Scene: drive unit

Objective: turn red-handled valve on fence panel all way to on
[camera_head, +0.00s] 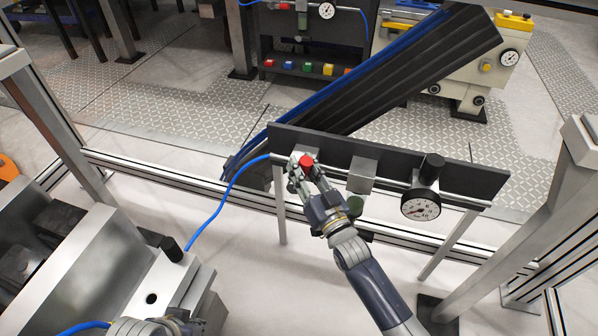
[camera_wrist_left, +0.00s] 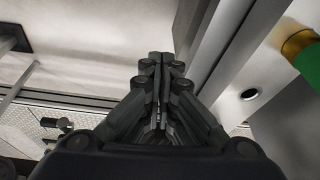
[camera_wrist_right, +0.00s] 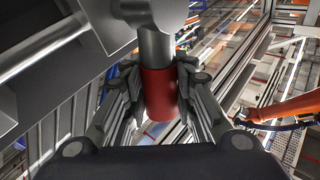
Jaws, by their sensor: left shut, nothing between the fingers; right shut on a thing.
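The valve's red handle (camera_head: 306,160) is at the left end of the dark fence panel (camera_head: 395,162), where the blue hose joins. My right gripper (camera_head: 305,172) is shut on it from the front. In the right wrist view the red handle (camera_wrist_right: 160,95) is a cylinder below a grey metal stem, with the fingers of my right gripper (camera_wrist_right: 162,100) on both its sides. Any on or off marking is not visible. My left gripper (camera_wrist_left: 160,62) is shut and empty beside a grey metal block in the left wrist view. Only part of the left arm shows at the bottom of the head view.
A pressure gauge (camera_head: 421,206) with a black knob (camera_head: 432,168) sits right of the valve on the panel's pipe. A blue hose (camera_head: 222,203) runs down left from the valve. A grey machine block (camera_head: 85,275) stands at lower left. A fence post (camera_head: 520,225) stands at right.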

